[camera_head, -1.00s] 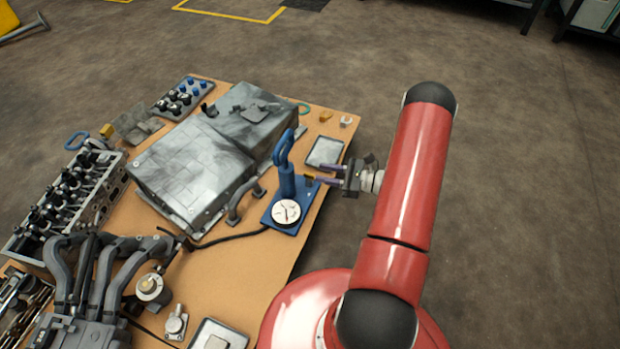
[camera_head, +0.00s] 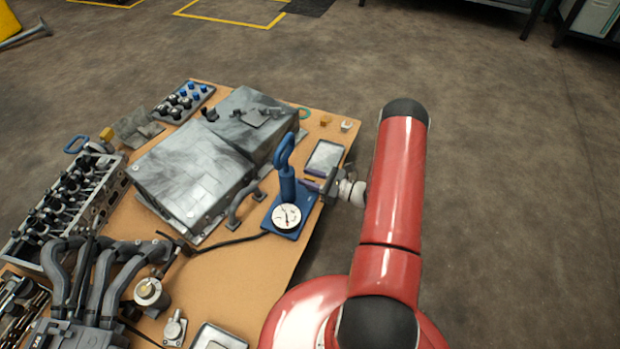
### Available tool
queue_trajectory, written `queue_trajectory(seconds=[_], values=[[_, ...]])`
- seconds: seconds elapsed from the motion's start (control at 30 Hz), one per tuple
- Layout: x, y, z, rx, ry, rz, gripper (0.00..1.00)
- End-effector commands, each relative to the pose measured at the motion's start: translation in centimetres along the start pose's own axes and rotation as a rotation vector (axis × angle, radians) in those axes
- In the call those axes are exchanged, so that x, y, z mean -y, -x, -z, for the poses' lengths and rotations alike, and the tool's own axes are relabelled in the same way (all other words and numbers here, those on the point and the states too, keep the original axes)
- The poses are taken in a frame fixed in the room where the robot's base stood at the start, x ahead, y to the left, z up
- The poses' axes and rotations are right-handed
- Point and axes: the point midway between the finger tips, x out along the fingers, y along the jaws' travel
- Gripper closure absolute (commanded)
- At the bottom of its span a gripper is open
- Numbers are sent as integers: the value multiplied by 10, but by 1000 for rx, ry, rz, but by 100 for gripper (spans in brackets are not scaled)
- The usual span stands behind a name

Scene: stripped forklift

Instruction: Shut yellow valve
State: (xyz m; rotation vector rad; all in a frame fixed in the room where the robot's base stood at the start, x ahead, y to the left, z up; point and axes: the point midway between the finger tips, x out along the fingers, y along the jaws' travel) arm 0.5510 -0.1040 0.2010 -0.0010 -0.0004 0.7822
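A blue hand pump (camera_head: 288,188) with a loop handle and a white round gauge (camera_head: 287,217) stands near the right edge of the workbench. My gripper (camera_head: 312,185) reaches in from the right, with its fingers close against the pump's right side. The small yellow part seen earlier beside the pump is not clearly visible now; the fingers seem to cover that spot. I cannot tell whether the fingers touch it or how far apart they are.
A grey metal case (camera_head: 190,170) lies left of the pump, and a black hose runs from the pump's base. A flat tray (camera_head: 325,156) lies behind my gripper. An engine block (camera_head: 65,205) and manifold pipes (camera_head: 110,275) fill the left. Floor right of my arm is clear.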

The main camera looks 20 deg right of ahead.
Motion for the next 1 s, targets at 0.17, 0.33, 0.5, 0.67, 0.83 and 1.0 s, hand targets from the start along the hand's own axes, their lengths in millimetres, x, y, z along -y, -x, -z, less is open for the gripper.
queue_trajectory(seconds=[0.17,0.33,0.5,0.67,0.83,1.0], values=[[0,0,0,0,0,0,72],[0,0,0,0,0,0,94],[0,0,0,0,0,0,100],[0,1,0,0,-1,10,100],[0,1,-1,1,-3,61,100],[0,2,-1,1,-6,166,100]])
